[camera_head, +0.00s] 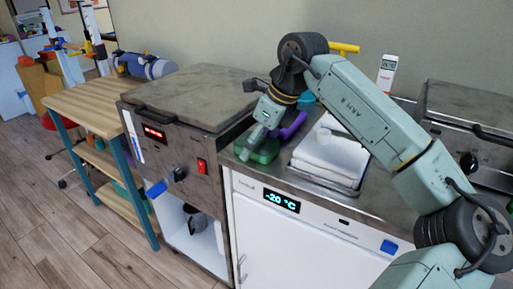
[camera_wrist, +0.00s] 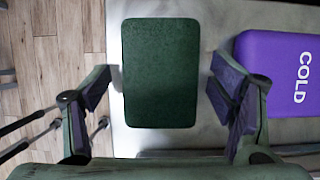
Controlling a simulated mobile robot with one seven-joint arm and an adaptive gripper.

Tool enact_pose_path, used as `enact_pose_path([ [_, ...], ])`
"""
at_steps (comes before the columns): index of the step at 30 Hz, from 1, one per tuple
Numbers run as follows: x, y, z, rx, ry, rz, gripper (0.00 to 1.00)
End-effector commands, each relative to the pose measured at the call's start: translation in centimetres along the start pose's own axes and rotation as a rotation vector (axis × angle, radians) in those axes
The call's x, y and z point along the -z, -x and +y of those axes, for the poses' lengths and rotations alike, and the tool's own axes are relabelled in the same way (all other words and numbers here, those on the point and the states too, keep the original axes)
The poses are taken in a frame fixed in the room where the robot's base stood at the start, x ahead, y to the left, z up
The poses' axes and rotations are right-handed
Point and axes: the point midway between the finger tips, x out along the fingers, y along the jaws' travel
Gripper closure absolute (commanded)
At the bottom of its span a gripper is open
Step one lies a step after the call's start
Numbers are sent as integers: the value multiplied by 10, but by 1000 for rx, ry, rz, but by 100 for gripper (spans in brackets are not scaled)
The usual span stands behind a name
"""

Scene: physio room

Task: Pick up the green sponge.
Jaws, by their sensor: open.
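The green sponge (camera_wrist: 160,72) is a dark green rounded block lying flat on the grey counter (camera_wrist: 205,140). In the wrist view it lies between and ahead of the two jaws of my gripper (camera_wrist: 165,105). The jaws are open, with a gap on each side of the sponge, and nothing is held. In the head view the sponge (camera_head: 262,150) is at the counter's left end, partly hidden by my gripper (camera_head: 254,143) above it.
A purple cold pack (camera_wrist: 285,72) lies right of the sponge. A tray (camera_head: 322,183) with a white stack (camera_head: 330,160) is farther right. A heating unit (camera_head: 190,100) stands left of the counter. A white device (camera_head: 387,72) stands at the back.

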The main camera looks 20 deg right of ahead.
Motion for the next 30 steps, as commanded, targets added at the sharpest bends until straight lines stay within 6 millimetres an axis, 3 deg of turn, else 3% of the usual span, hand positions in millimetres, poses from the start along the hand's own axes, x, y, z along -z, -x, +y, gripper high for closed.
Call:
enact_pose_path([
  [8,0,0,0,0,0,0,22],
  [23,0,0,0,0,0,0,55],
  [30,0,0,0,0,0,0,59],
])
